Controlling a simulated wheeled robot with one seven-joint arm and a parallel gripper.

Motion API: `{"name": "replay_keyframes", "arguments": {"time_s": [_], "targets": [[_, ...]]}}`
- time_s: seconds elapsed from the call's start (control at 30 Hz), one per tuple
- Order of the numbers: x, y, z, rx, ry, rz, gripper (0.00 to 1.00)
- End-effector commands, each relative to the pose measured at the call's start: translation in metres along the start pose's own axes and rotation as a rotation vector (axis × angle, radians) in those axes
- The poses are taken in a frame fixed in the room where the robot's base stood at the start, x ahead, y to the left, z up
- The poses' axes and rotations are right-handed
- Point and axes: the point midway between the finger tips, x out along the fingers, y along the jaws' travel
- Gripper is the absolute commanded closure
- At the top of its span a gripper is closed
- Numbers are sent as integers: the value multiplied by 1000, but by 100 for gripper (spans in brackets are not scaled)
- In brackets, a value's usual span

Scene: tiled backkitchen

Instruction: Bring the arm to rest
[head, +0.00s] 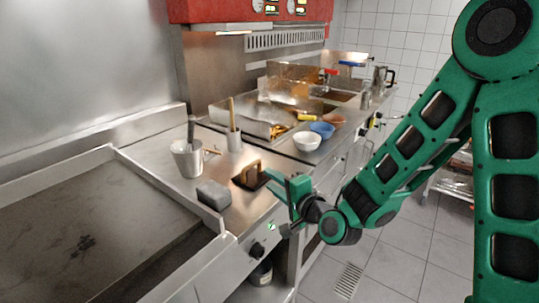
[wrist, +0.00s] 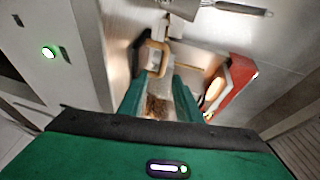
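My green arm (head: 408,140) comes in from the right of the head view, bent, over the floor in front of the counter. My gripper (head: 283,187) is at the counter's front edge, close to a dark press with a wooden handle (head: 250,176). In the wrist view, the two green fingers of my gripper (wrist: 158,88) stand apart with a gap between them. I see nothing held. The wooden handle of the press (wrist: 156,56) shows beyond the fingertips there. I cannot tell whether the gripper touches the counter or the press.
White (head: 307,141) and blue (head: 322,130) bowls are farther along. A flat griddle (head: 90,225) lies left. The tiled floor (head: 400,265) right of the counter has free room.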

Motion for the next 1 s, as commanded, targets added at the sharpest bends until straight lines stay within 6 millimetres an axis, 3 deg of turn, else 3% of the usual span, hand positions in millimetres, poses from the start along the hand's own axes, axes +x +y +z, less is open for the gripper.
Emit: {"name": "replay_keyframes", "arguments": {"time_s": [0.27, 0.47, 0.7, 1.0], "targets": [[-24, 14, -22, -409, -92, 232, 69], [-66, 26, -58, -677, -156, 448, 69], [-151, 31, -108, -907, -255, 742, 69], [-265, 26, -136, -983, -407, 1006, 69]]}}
